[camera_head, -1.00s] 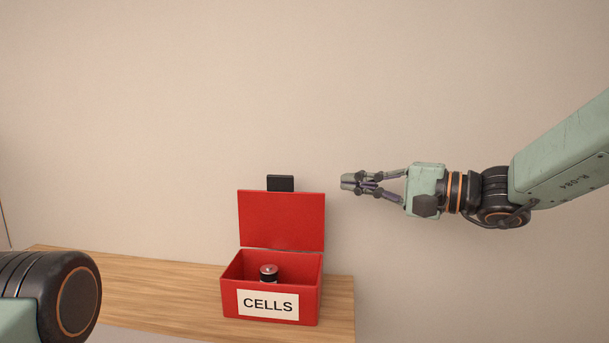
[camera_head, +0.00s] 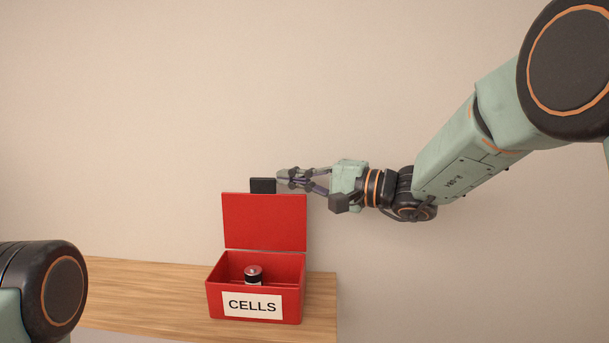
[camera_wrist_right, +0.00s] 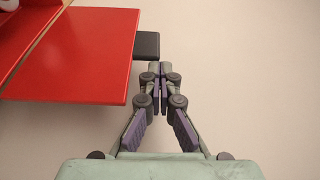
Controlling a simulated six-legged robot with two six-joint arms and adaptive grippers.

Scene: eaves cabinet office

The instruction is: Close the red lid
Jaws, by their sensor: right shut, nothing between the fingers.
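The red lid (camera_head: 264,222) stands open and upright at the back of a red box (camera_head: 215,301) labelled CELLS. A black tab (camera_head: 262,186) sticks up from the lid's top edge. My right gripper (camera_head: 281,179) is shut and empty, at the tab's right side and just above the lid's top edge. In the right wrist view the shut fingertips (camera_wrist_right: 158,68) are close to the black tab (camera_wrist_right: 146,45), with the red lid (camera_wrist_right: 80,58) to the left. I cannot tell whether they touch the tab. My left gripper is out of view.
The box stands on a wooden shelf (camera_head: 150,295) against a plain beige wall. A dark battery cell with a reddish top (camera_head: 253,273) stands inside the box. The shelf left of the box is clear, and its right end is close to the box.

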